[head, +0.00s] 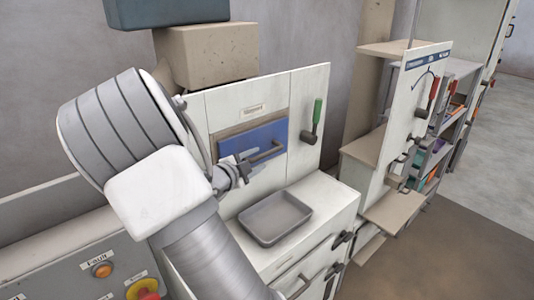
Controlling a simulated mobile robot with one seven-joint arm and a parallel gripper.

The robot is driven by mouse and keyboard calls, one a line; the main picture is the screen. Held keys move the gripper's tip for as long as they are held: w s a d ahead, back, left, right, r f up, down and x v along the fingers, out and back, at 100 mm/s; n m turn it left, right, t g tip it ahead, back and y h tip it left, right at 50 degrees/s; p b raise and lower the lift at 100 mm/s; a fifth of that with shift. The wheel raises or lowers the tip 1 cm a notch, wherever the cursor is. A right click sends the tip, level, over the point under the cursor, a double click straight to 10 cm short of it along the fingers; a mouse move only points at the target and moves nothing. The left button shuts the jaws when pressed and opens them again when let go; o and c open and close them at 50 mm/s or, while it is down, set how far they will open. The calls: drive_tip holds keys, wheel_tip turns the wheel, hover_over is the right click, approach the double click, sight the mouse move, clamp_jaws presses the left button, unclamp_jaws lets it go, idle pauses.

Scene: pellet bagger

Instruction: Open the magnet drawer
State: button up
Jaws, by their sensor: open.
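The magnet drawer (270,134) has a blue front set in a white upright panel, under a small label. It looks shut or nearly flush in its recess. Its dark bar handle (266,153) runs along the lower part of the front. My gripper (250,168) is open at the lower left of the drawer, close to the left end of the handle. I cannot tell whether the fingers touch the handle or stand around it. My arm hides the panel's left side and part of the drawer's lower left corner.
A green-handled lever (315,117) is on the panel right of the drawer. A grey tray (275,218) lies on the white cabinet below. A control panel with a fault lamp (102,270) and a red button (148,294) is at the lower left. Shelves (456,100) stand right.

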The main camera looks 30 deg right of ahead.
sight(264, 156)
drive_tip(key=x, duration=0.6)
drive_tip(key=shift+w+d+p, duration=0.2)
drive_tip(key=shift+d+p, duration=0.1)
drive_tip(key=shift+d, duration=0.05)
clamp_jaws()
idle(1.1)
